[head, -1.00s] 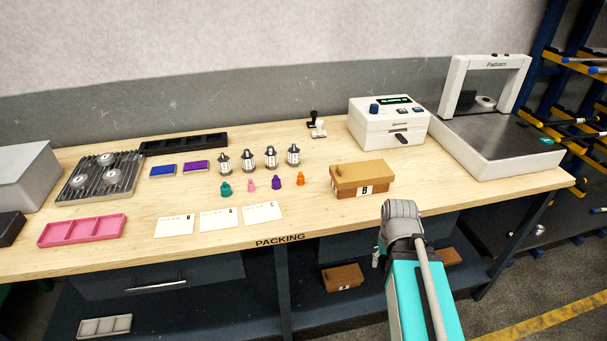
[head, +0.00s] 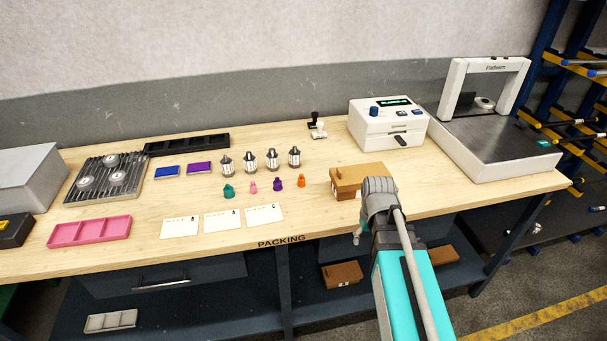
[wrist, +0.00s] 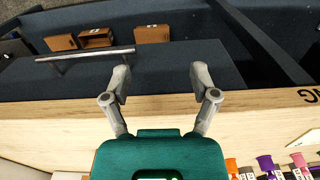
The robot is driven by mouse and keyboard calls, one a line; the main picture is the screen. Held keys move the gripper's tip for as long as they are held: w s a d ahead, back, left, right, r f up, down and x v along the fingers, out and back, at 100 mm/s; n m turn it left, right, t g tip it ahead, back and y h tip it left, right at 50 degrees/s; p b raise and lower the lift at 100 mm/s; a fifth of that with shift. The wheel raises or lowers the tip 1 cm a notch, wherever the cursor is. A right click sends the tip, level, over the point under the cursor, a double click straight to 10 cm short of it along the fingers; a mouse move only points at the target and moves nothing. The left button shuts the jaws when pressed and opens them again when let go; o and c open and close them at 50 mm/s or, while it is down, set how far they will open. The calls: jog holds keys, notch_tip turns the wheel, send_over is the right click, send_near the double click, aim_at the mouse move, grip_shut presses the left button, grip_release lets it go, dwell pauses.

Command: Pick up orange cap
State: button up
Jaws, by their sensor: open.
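The orange cap (head: 301,179) stands on the bench at the right end of a short row with a purple cap (head: 277,183), a pink cap (head: 253,187) and a teal cap (head: 229,191). In the wrist view the orange cap (wrist: 232,166) shows at the bottom edge, right of my gripper's body. My gripper (wrist: 161,80) is open and empty, its fingers over the bench's front edge. In the head view my gripper (head: 358,238) is low and right of the orange cap, apart from it, and partly hidden by my arm.
A cardboard box (head: 346,178) stands right of the orange cap, partly covered by my arm. Several dark-topped bottles (head: 272,160) stand behind the caps. White cards (head: 222,219) lie in front. Bare wood lies between the orange cap and the front edge.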

jog(key=w+a+r+n+p, duration=0.8)
jog(key=w+a+r+p, duration=0.2)
jog(key=w+r+p, duration=0.3)
notch_tip(320, 180, up, 4)
jog(key=n+p, duration=0.2)
jog(key=n, duration=0.5)
send_over(301, 175)
jog(key=shift+w+a+f, duration=0.2)
jog(key=shift+w+a, duration=0.05)
jog(key=shift+f, duration=0.1)
notch_tip(301, 175, down, 8)
jog(key=b, duration=0.8)
jog(key=shift+f, duration=0.25)
jog(key=shift+f+b, duration=0.1)
jog(key=shift+b, duration=0.2)
jog(key=shift+s+d+f+b, duration=0.1)
jog(key=shift+d+f+b, duration=0.05)
jog(key=shift+f+b, duration=1.1)
jog(key=shift+d+f+b, duration=0.15)
jog(key=shift+f+b, duration=1.1)
jog(key=c, duration=0.8)
